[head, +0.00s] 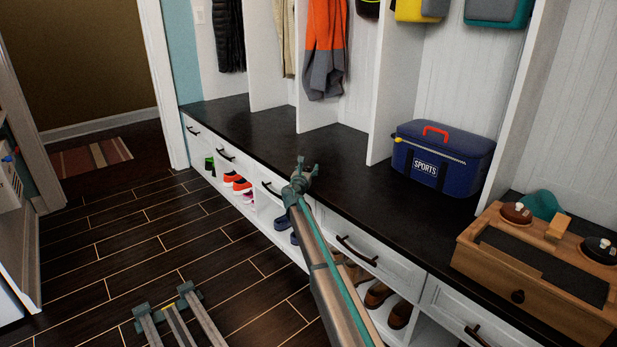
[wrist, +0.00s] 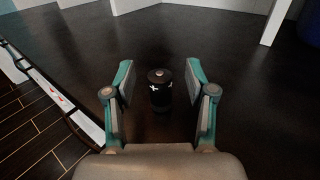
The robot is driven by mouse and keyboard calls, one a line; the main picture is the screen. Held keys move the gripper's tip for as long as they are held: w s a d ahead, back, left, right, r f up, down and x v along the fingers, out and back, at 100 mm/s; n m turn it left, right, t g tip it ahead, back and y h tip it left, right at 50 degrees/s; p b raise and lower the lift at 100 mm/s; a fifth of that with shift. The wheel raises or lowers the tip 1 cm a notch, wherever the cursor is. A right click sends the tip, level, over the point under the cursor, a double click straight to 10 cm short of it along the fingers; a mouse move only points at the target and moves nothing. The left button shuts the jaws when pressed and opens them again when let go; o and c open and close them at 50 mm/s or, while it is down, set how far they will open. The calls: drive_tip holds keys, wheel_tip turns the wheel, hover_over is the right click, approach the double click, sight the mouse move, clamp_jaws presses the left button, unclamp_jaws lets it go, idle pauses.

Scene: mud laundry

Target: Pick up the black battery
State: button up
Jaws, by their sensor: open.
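The black battery (wrist: 159,91) stands upright on the dark bench top (wrist: 258,110) in the wrist view. It is a short black cylinder with white plus marks on its side and a small metal cap on top. My gripper (wrist: 159,78) is open, with one finger to the left and one to the right of the battery. There are gaps between the battery and both fingers. In the head view my gripper (head: 303,168) is over the front part of the bench; the battery cannot be made out there.
A blue sports cooler (head: 442,154) and a wooden shoe-care box (head: 535,270) stand on the bench at the right. White dividers (head: 398,80) rise from the bench behind. Coats hang above. Drawers and shoe cubbies are below the bench's front edge.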

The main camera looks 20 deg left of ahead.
drive_tip(key=shift+w+a, duration=0.15)
drive_tip(key=shift+w, duration=0.6)
clamp_jaws()
drive_tip(key=shift+r, duration=0.1)
